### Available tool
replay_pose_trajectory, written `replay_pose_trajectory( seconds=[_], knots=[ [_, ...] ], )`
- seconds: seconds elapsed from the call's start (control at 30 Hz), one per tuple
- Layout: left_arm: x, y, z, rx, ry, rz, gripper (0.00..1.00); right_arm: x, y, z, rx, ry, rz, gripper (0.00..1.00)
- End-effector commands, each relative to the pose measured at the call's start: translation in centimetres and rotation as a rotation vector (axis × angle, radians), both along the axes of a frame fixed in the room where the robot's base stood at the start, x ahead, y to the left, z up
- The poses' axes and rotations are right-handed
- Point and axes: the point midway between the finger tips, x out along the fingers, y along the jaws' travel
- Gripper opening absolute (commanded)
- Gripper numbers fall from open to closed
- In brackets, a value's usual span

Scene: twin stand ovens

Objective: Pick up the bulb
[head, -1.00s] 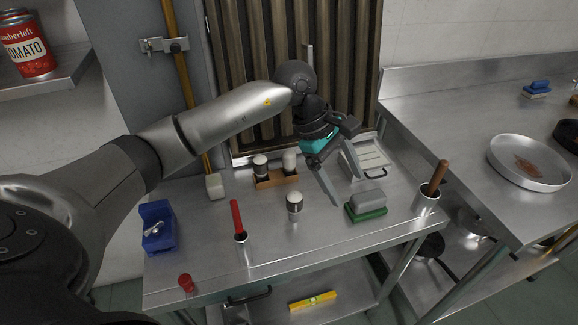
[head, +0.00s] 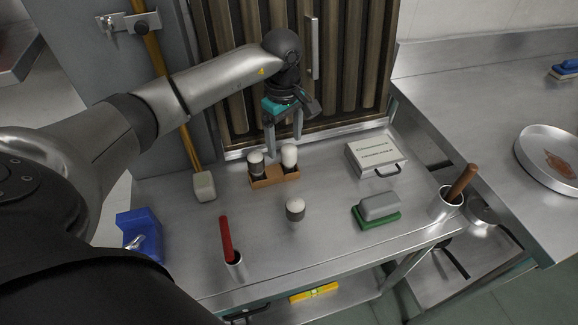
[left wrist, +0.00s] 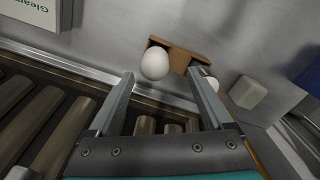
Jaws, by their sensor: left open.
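A white rounded bulb (head: 289,156) stands in the right place of a brown wooden holder (head: 273,182) at the back of the steel table. A second white-topped piece with a dark body (head: 256,163) stands in the left place. A similar white-topped piece (head: 295,210) stands alone in front. My left gripper (head: 284,146) is open, pointing down just behind the holder. In the left wrist view, the white bulb (left wrist: 155,63) shows between the open fingertips (left wrist: 160,73), with no visible grip. The other piece (left wrist: 210,88) is partly hidden by a finger. My right gripper is out of view.
A pale block (head: 204,186) stands left of the holder and a labelled box (head: 376,152) to the right. A red-handled tool (head: 226,238), a green-based block (head: 377,209) and a blue piece (head: 139,235) stand nearer. Slatted panels (head: 350,60) rise close behind the gripper.

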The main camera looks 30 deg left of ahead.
Motion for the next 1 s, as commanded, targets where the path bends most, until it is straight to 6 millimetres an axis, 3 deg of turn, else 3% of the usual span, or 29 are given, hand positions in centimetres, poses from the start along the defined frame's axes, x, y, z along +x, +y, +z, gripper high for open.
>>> replay_pose_trajectory(
  seconds=[0.27, 0.53, 0.87, 1.0],
  knots=[
    [0.1, -0.2, -2.2, -0.001, 0.001, 0.000, 0.84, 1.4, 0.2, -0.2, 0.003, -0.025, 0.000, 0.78],
    [0.5, -0.9, -6.1, -0.002, 0.002, 0.001, 0.84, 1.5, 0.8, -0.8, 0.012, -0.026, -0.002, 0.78],
    [0.5, -0.8, -6.7, 0.000, -0.001, -0.001, 0.84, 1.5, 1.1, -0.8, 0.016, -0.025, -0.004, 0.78],
    [0.5, -0.8, -6.7, 0.000, -0.001, -0.001, 0.68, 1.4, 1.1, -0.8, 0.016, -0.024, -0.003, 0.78]
  ],
)
